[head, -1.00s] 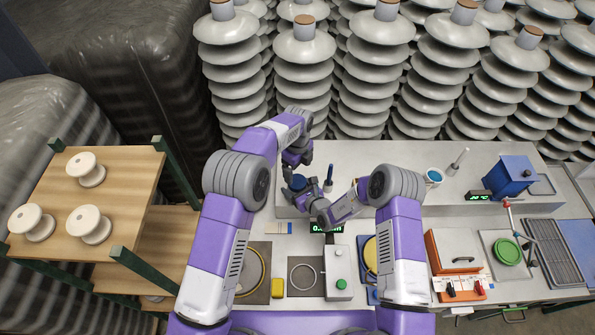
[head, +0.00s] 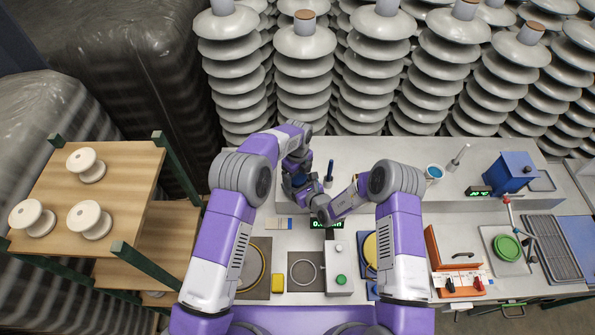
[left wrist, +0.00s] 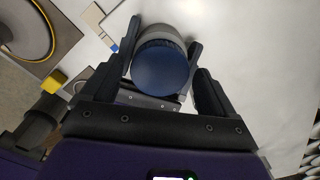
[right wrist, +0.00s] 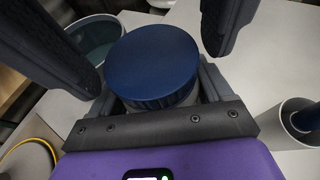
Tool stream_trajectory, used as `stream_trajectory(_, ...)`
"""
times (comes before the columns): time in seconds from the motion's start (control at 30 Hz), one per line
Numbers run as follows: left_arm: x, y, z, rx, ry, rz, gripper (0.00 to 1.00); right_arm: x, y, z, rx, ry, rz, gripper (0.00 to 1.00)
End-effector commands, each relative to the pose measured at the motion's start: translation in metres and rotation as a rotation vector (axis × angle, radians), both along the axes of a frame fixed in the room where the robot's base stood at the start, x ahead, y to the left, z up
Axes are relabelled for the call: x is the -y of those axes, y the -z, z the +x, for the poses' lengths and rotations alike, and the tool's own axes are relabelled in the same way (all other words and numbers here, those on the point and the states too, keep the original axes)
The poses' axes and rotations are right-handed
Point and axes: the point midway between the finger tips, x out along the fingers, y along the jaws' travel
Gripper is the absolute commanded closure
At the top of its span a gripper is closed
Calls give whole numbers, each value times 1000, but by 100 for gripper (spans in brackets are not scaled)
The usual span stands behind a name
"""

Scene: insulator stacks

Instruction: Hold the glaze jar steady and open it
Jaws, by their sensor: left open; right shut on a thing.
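The glaze jar (left wrist: 148,34) is pale grey with a ribbed dark blue lid (right wrist: 153,62), which is on it. My right gripper (head: 309,198) is shut on the jar's body below the lid; its fingers show on both sides in the right wrist view. My left gripper (left wrist: 166,36) is open, coming from above with one finger on each side of the lid. In the right wrist view a gap shows between the lid and those fingers. In the head view the left gripper largely covers the jar.
A dark-handled tool in a holder (head: 329,173) stands right of the grippers, with another cup (head: 433,172) farther right. A small digital display (head: 328,225) and a box with a green button (head: 340,272) lie in front. Tall insulator stacks (head: 305,75) rise behind the bench.

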Motion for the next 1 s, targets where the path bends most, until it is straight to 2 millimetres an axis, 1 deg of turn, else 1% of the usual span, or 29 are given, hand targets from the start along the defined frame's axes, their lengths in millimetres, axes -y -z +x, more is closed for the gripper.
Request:
stream_trajectory(0.13, 0, 0, 0, 0, 0, 0, 12, 0, 0, 0, 1, 0, 1, 100)
stream_trajectory(0.5, 0, 0, 0, 0, -1, 0, 68, 0, 0, 0, 1, 0, 1, 100)
stream_trajectory(0.53, 0, 0, 0, 0, -1, 0, 70, 0, 0, 0, 1, 0, 1, 100)
stream_trajectory(0.63, 0, 0, 0, 1, -32, 1, 70, 0, 0, 0, 1, 0, 1, 100)
stream_trajectory(0.83, 0, -1, 0, 1, -239, 2, 71, 0, 0, 0, 1, 0, 1, 100)
stream_trajectory(0.9, 0, -1, 0, 1, -284, 2, 71, 0, 0, 0, 1, 0, 1, 100)
stream_trajectory(1.0, 0, -1, 0, 1, -302, 0, 71, 0, 0, 0, 1, 0, 1, 100)
